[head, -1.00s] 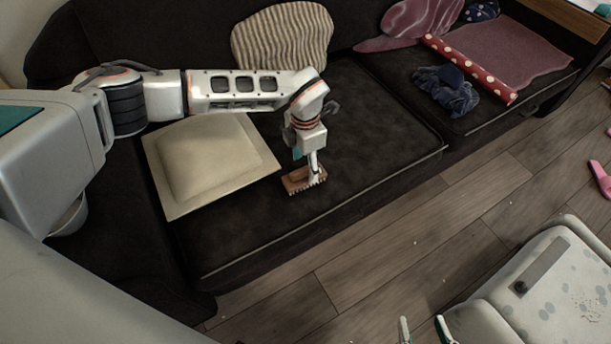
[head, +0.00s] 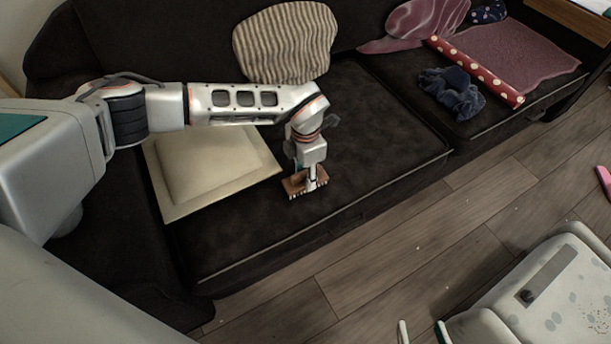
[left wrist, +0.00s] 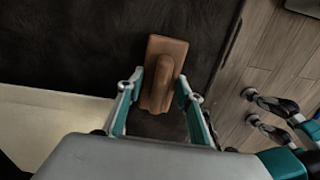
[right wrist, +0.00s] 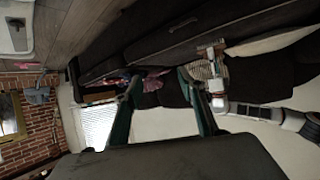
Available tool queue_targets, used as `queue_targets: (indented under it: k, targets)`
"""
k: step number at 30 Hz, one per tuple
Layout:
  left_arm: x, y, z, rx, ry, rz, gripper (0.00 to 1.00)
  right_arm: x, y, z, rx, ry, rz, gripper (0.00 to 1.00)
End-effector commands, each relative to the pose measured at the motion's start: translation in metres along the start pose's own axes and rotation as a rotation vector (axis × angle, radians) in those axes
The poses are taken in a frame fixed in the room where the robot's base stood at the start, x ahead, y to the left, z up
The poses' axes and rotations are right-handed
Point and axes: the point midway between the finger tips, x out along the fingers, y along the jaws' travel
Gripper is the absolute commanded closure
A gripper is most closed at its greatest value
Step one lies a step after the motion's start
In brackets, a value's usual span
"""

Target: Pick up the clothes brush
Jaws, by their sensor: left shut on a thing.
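The clothes brush (head: 293,187) has a brown wooden back and pale bristles. It is at the sofa's front seat, right of the beige cushion; I cannot tell whether it touches the seat. My left gripper (head: 313,183) points down from above and is shut on the brush. In the left wrist view the brush (left wrist: 167,60) sits between the fingers of my left gripper (left wrist: 160,95), its far end sticking out beyond them. My right gripper (right wrist: 163,95) is open and empty, with its fingertips at the bottom edge of the head view (head: 422,332).
The dark sofa (head: 380,130) holds a beige cushion (head: 210,165), a striped pillow (head: 285,45), a dark blue cloth (head: 452,92) and a red polka-dot roll (head: 475,72). Wooden floor (head: 400,250) between is clear.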

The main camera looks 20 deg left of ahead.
Motion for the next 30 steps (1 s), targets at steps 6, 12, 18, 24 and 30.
queue_targets:
  k: [6, 12, 18, 24, 30]
  targets:
    - [-0.043, 0.003, 0.003, 0.000, -0.012, 0.010, 0.88, -0.003, 0.008, -0.006, -0.032, 0.002, 0.015, 0.60]
    - [-0.102, 0.004, 0.004, -0.001, -0.015, 0.014, 0.88, -0.009, 0.022, 0.004, -0.092, -0.040, 0.033, 0.60]
    - [-0.152, 0.003, 0.003, 0.001, -0.012, 0.010, 0.88, -0.015, 0.035, 0.022, -0.133, -0.094, 0.052, 0.60]
    - [-0.184, 0.001, 0.002, 0.000, -0.007, 0.005, 0.88, -0.020, 0.041, 0.035, -0.145, -0.127, 0.061, 0.60]
    - [-0.197, 0.000, 0.000, 0.000, -0.002, 0.002, 0.88, -0.020, 0.040, 0.037, -0.145, -0.130, 0.061, 0.60]
